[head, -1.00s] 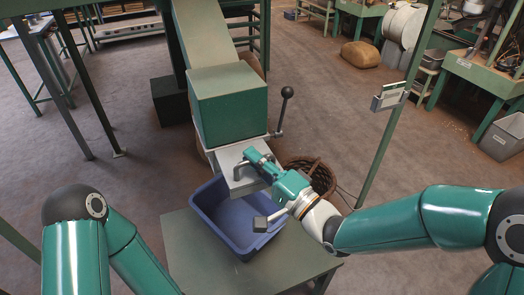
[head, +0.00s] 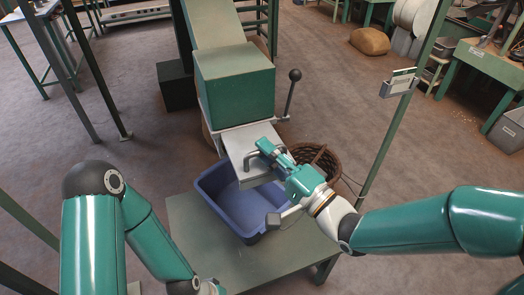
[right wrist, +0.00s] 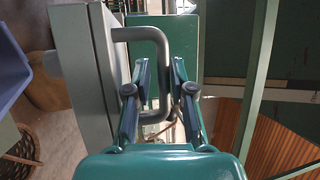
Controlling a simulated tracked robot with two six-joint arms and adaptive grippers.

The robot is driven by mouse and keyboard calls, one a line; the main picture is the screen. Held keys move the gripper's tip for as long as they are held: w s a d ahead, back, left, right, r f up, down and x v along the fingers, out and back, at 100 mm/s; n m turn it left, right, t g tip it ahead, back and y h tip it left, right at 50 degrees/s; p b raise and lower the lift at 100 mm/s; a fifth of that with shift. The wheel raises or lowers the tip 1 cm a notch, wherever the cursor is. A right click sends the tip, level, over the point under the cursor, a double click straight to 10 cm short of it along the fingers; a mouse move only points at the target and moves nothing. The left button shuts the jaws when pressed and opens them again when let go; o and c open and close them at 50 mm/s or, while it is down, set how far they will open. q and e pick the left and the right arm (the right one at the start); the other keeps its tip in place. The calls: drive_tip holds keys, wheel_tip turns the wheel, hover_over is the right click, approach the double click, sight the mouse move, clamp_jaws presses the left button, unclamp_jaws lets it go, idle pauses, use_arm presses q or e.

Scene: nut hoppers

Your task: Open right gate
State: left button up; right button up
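The gate is a pale grey slab (head: 238,146) with a grey U-shaped handle (head: 249,163). It juts out from under the green hopper box (head: 235,90), over a blue bin (head: 245,208). My right gripper (head: 265,150) is at the handle. The slab's side (right wrist: 88,70) shows just left of the handle. Only my left arm shows, at the lower left; its gripper is out of view.
A lever with a dark knob (head: 295,75) stands at the hopper's right side. The bin rests on a green table (head: 195,245). A wicker basket (head: 320,165) stands behind my right gripper. A green post (head: 385,150) rises to the right.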

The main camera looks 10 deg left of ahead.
drive_tip(key=v, duration=0.7)
idle(0.4)
drive_tip(key=w+d+f+m+g+h+p, duration=0.1)
drive_tip(key=d+f+m+h+p, duration=0.15)
drive_tip(key=f+h+p, duration=0.4)
drive_tip(key=w+d+f+m+g+h+p, duration=0.15)
drive_tip(key=d+f+p, duration=0.25)
drive_tip(key=f, duration=0.5)
drive_tip(key=s+d+f+n+g+h, duration=0.3)
drive_tip(key=s+f+n+g, duration=0.6)
drive_tip(key=s+f, duration=0.5)
drive_tip(key=s+d+g+p, duration=0.1)
drive_tip(key=s, duration=0.2)
